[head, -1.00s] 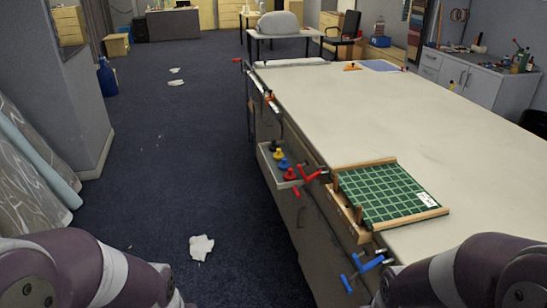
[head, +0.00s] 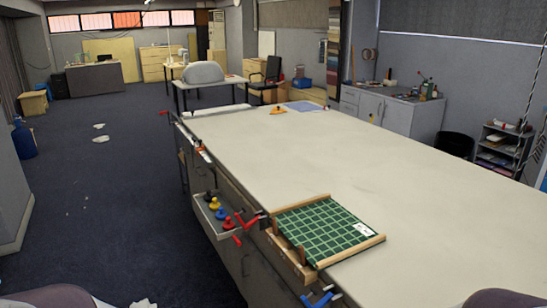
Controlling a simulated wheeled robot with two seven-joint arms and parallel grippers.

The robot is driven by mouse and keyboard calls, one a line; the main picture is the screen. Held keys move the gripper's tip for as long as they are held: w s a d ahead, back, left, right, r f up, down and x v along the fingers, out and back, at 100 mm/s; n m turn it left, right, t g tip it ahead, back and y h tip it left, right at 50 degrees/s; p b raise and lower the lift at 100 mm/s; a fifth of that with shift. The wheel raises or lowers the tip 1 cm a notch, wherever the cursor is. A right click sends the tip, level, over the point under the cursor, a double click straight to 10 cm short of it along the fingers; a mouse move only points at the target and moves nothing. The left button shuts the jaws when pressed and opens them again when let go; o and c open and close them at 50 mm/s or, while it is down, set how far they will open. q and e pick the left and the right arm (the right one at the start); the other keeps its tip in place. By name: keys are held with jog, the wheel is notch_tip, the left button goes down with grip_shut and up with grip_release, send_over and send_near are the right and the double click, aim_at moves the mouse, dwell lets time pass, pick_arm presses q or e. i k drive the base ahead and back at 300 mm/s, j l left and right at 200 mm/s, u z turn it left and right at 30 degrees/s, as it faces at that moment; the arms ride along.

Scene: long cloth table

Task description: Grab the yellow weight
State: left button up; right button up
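The yellow weight (head: 214,204) is a small knobbed piece in a narrow tray (head: 205,219) fixed to the left side of the long table. It sits in a row between a black weight (head: 209,195) and a blue weight (head: 222,213), with a red weight (head: 229,223) nearest me. Only small parts of my arms show at the bottom left and bottom right edges. Neither gripper is in view, so nothing shows of what they hold.
The long table (head: 330,160) fills the middle and right. A green gridded board (head: 323,232) with wooden edges lies at its near left corner. Red clamps (head: 250,222) and a blue clamp (head: 318,297) stick out at its side. The carpet (head: 115,200) left of it is mostly clear.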

aim_at(214, 206)
jog(key=i+j+z, duration=0.15)
jog(key=z, duration=0.25)
jog(key=i+j+z, duration=0.1)
jog(key=j+z, duration=0.15)
jog(key=z, duration=0.15)
jog(key=i+j+z, duration=0.1)
jog(key=j+z, duration=0.15)
jog(key=z, duration=0.15)
jog(key=j+z, duration=0.25)
jog(key=z, duration=0.15)
jog(key=j+z, duration=0.15)
jog(key=j, duration=0.5)
jog(key=j+z, duration=0.15)
jog(key=j, duration=0.55)
jog(key=j+z, duration=0.1)
jog(key=j, duration=0.55)
jog(key=j+z, duration=0.15)
jog(key=j, duration=0.55)
jog(key=k+j+z, duration=0.15)
jog(key=j, duration=0.5)
jog(key=j+z, duration=0.15)
jog(key=j, duration=0.5)
jog(key=k+j, duration=0.1)
jog(key=j, duration=0.35)
jog(key=k+j, duration=0.15)
jog(key=j, duration=0.3)
